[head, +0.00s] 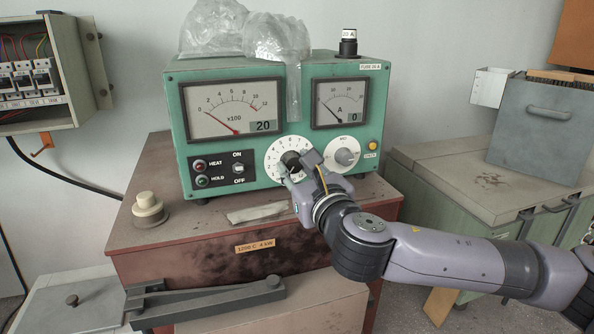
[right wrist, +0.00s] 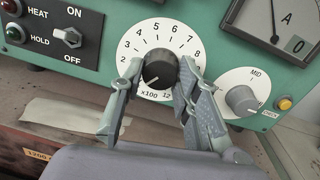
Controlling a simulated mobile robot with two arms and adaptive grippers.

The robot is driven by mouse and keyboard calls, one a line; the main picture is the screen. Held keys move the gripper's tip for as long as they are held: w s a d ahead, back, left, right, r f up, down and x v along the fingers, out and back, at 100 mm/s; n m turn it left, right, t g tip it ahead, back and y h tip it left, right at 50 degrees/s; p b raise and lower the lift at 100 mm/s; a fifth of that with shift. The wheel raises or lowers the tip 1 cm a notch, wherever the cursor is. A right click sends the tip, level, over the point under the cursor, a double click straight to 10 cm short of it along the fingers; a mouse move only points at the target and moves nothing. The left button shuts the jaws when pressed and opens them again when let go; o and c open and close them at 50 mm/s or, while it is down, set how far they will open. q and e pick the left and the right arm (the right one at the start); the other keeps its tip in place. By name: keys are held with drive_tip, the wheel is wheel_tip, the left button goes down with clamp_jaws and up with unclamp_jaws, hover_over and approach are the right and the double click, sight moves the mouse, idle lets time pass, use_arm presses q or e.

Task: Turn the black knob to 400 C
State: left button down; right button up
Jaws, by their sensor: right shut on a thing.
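The black knob (right wrist: 160,70) sits in the middle of a white dial marked 2 to 12 and x100 (right wrist: 135,45). A light mark on the knob appears to point to the lower left, below the 2. My right gripper (right wrist: 157,78) is shut on the knob, one finger on each side. In the head view the gripper (head: 291,166) covers part of the dial (head: 272,160) on the green control box (head: 260,75). The large meter (head: 232,108) has its red needle near 0, and its display reads 20. My left gripper is not in view.
HEAT and HOLD lamps and an ON/OFF switch (head: 239,168) are left of the dial. A grey knob (head: 345,157) is close on the right. Clear plastic (head: 278,45) drapes over the box. A cream round piece (head: 148,208) stands on the brown top.

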drive_tip(key=m+b, duration=0.2)
drive_tip(key=m, duration=0.2)
drive_tip(key=shift+f, duration=0.15)
drive_tip(key=m+b, duration=0.1)
drive_tip(key=m, duration=0.4)
drive_tip(key=shift+m+b, duration=0.35)
drive_tip(key=shift+m, duration=0.05)
drive_tip(key=m+b, duration=0.1)
drive_tip(key=m, duration=0.3)
drive_tip(key=shift+m+t, duration=0.4)
drive_tip(key=shift+m+h, duration=0.4)
drive_tip(key=shift+m, duration=2)
drive_tip(key=o, duration=1.2)
drive_tip(key=shift+c, duration=0.2)
